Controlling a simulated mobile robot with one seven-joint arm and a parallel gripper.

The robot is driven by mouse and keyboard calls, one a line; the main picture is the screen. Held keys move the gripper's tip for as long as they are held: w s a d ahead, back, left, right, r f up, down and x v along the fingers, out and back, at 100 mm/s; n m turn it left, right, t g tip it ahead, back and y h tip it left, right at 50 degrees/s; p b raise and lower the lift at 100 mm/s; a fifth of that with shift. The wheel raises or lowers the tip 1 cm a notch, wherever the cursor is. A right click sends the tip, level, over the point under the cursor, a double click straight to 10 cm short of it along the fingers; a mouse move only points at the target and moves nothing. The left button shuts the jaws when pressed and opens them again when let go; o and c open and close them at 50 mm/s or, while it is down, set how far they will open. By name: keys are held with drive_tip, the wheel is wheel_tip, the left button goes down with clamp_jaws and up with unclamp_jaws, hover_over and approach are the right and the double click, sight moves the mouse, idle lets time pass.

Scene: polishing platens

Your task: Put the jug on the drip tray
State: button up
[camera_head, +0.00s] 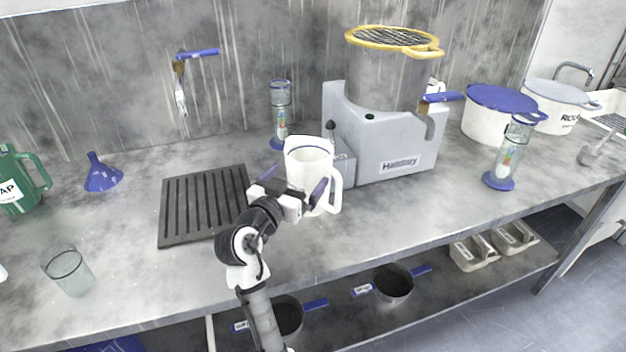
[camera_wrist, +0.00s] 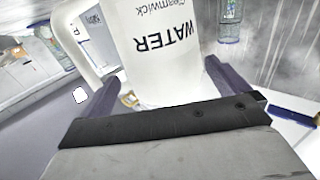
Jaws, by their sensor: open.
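The white jug (camera_head: 308,166) stands upright on the counter, just left of the grey machine, with its handle toward the front right. In the wrist view the jug (camera_wrist: 160,50) shows the word WATER on its side. My gripper (camera_head: 290,192) is open at the jug's near side. In the wrist view my gripper's fingers (camera_wrist: 165,88) lie on either side of the jug's lower body, with the handle at the upper left; whether they touch it is unclear. The drip tray (camera_head: 175,238), dark and ribbed, lies flat and empty to the left of the jug.
The grey machine (camera_head: 400,150) with a yellow-rimmed sieve stands close right of the jug. A glass tube on a blue base (camera_head: 280,115) stands behind. A blue funnel (camera_head: 102,175), a green jug (camera_head: 18,180) and a clear glass (camera_head: 68,272) are at left.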

sight(317, 152)
drive_tip(key=p+x, duration=0.1)
drive_tip(key=x, duration=0.4)
drive_tip(key=shift+w+d+p, duration=0.1)
drive_tip(key=shift+w+p, duration=0.15)
drive_tip(key=shift+p, duration=0.05)
drive_tip(key=c, duration=1)
drive_tip(key=shift+r, duration=0.2)
drive_tip(key=shift+c, duration=0.3)
